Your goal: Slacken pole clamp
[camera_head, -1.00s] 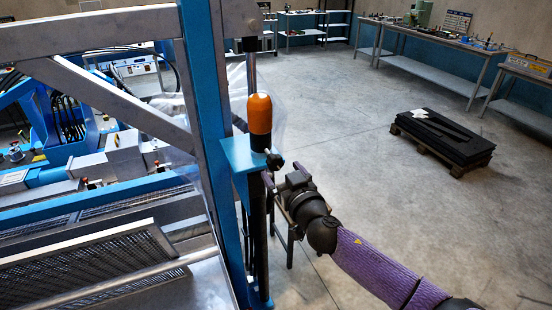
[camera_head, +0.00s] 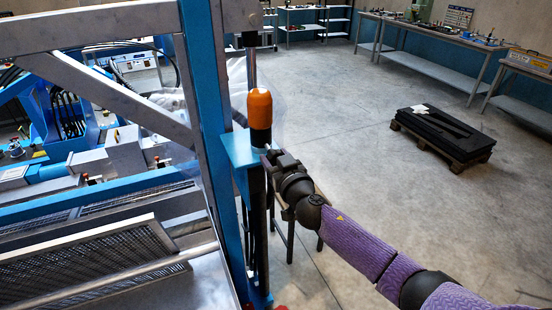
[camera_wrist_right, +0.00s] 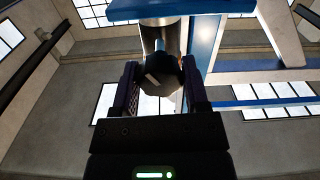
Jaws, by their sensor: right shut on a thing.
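The pole clamp is a blue bracket (camera_head: 238,150) on the blue upright frame, around a dark pole (camera_head: 257,225) with an orange-topped cylinder (camera_head: 260,110) above it. In the right wrist view, the clamp's dark knob (camera_wrist_right: 160,77) with a light mark sits between the two fingers. My right gripper (camera_head: 270,160) is at the bracket's right side, shut on the knob; it also shows in the right wrist view (camera_wrist_right: 160,90). In the head view the gripper hides the knob. My left gripper is not in view.
The blue upright (camera_head: 212,130) and a mesh-covered machine (camera_head: 90,260) fill the left. A pallet with black panels (camera_head: 440,132) lies on the floor at right. Workbenches (camera_head: 430,65) line the back. The floor right of the pole is open.

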